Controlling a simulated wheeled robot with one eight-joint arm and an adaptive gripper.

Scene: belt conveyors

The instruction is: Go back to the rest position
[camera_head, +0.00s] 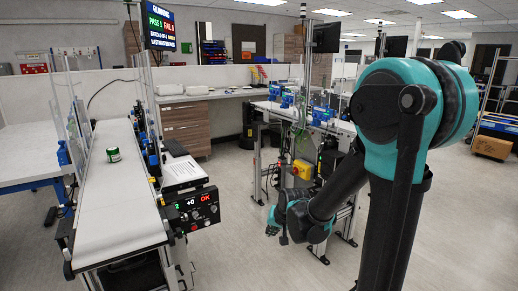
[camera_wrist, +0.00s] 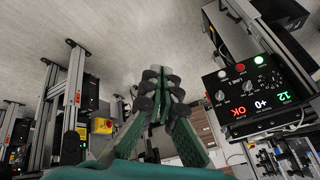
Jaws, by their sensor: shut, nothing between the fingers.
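My gripper (camera_head: 283,238) hangs low in the middle of the head view, at the end of my teal and black arm. It is over open floor between the left belt conveyor (camera_head: 115,200) and the right conveyor (camera_head: 318,122). In the wrist view my gripper (camera_wrist: 158,75) shows its green fingers drawn together at the tips with nothing between them. A small green can (camera_head: 113,154) stands on the left belt, well apart from the gripper.
A control box (camera_head: 190,212) with a lit OK juts from the left conveyor's side; its panel (camera_wrist: 250,92) fills the wrist view's right. A yellow box with a red button (camera_head: 302,169) is by the right conveyor. A cardboard box (camera_head: 492,147) lies far right.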

